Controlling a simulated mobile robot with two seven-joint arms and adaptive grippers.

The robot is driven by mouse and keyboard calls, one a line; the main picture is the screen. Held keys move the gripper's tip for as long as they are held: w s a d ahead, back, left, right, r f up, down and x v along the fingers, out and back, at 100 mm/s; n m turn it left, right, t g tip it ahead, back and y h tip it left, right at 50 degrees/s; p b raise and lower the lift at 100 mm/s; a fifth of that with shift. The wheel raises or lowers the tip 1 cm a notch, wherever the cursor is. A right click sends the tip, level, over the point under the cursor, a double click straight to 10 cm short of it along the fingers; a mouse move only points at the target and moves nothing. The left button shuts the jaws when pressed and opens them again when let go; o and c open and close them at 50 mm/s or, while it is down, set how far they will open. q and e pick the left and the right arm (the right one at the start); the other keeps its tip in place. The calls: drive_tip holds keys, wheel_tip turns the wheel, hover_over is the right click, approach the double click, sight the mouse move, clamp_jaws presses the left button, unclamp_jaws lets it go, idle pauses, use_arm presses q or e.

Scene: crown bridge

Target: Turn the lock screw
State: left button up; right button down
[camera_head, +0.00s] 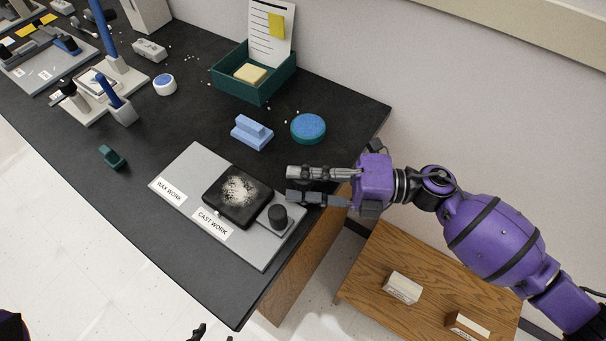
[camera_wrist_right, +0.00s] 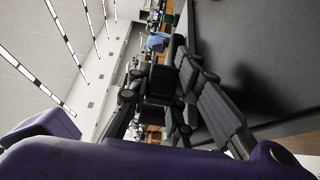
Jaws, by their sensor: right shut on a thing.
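My right gripper (camera_head: 292,184) reaches in from the right, just beyond the right corner of the grey plate. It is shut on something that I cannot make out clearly. In the right wrist view a dark block shape (camera_wrist_right: 160,84) shows between the fingers. A short black knob (camera_head: 278,215) stands on the grey plate (camera_head: 188,168), close to the lower fingertip. I cannot tell whether they touch. No lock screw can be clearly identified. Only dark tips of what appears to be my left gripper (camera_head: 198,332) show at the bottom edge, away from the bench.
A black square pad (camera_head: 214,204) with pale powder lies on the plate. A light blue block (camera_head: 251,132), a round blue-topped dish (camera_head: 308,128) and a green tray (camera_head: 283,83) stand behind. White-based devices (camera_head: 130,76) stand at the left. The front bench edge is clear.

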drive_tip(key=shift+r+m+t+p, duration=0.15)
drive_tip(key=shift+m+t+p, duration=0.4)
drive_tip(key=shift+t, duration=0.25)
drive_tip(key=m+t+h+p, duration=0.1)
drive_tip(key=m+t+p, duration=0.1)
drive_tip(key=t+p, duration=0.1)
drive_tip(key=shift+m+t, duration=0.25)
drive_tip(key=shift+t, duration=0.15)
drive_tip(key=shift+m+t+h+p, duration=0.65)
drive_tip(key=shift+m+t+h, duration=0.15)
drive_tip(key=shift+t, duration=0.3)
drive_tip(key=shift+m+t, duration=0.3)
drive_tip(key=shift+t, duration=0.1)
drive_tip(key=c, duration=1.8)
unclamp_jaws()
drive_tip(key=shift+c, duration=0.2)
drive_tip(key=v, duration=1.2)
